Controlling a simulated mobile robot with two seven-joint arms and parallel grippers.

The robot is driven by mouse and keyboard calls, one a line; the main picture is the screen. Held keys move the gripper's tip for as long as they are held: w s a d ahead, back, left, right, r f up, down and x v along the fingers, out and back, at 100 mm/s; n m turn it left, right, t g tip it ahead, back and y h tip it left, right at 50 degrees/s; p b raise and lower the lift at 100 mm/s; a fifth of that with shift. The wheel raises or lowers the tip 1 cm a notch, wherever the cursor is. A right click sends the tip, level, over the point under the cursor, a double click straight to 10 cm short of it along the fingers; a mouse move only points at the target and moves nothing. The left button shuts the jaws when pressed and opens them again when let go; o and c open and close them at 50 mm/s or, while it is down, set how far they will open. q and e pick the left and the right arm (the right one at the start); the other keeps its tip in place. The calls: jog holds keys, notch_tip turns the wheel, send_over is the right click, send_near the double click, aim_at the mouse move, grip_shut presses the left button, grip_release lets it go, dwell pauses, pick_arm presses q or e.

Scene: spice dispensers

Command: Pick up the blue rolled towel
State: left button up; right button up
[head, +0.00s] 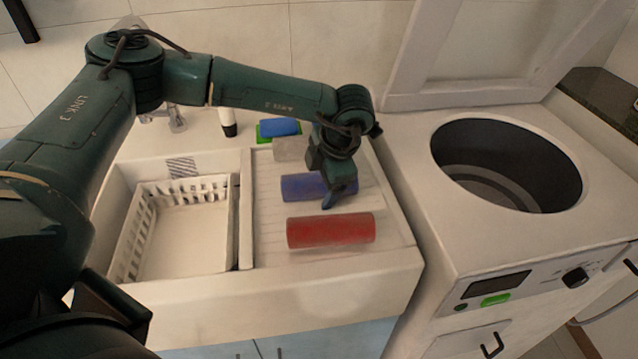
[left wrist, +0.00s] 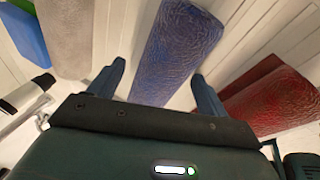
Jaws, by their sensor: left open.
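The blue rolled towel (head: 303,187) lies on the ribbed drainboard, between a grey roll behind and a red roll in front. My left gripper (head: 335,198) is over its right part and hides that end in the head view. In the left wrist view the blue towel (left wrist: 178,50) lies between the two spread fingers of my left gripper (left wrist: 157,85), which is open. I cannot tell whether the fingers touch it. My right gripper is not in view.
The red roll (head: 330,231) lies close in front, and the grey roll (head: 290,149) behind. A blue-and-green sponge (head: 278,128) is at the back. A white basket (head: 150,225) sits in the left basin. The open-topped washer (head: 420,170) stands right.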

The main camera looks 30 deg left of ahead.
pick_arm(q)
jog(key=c, duration=1.1)
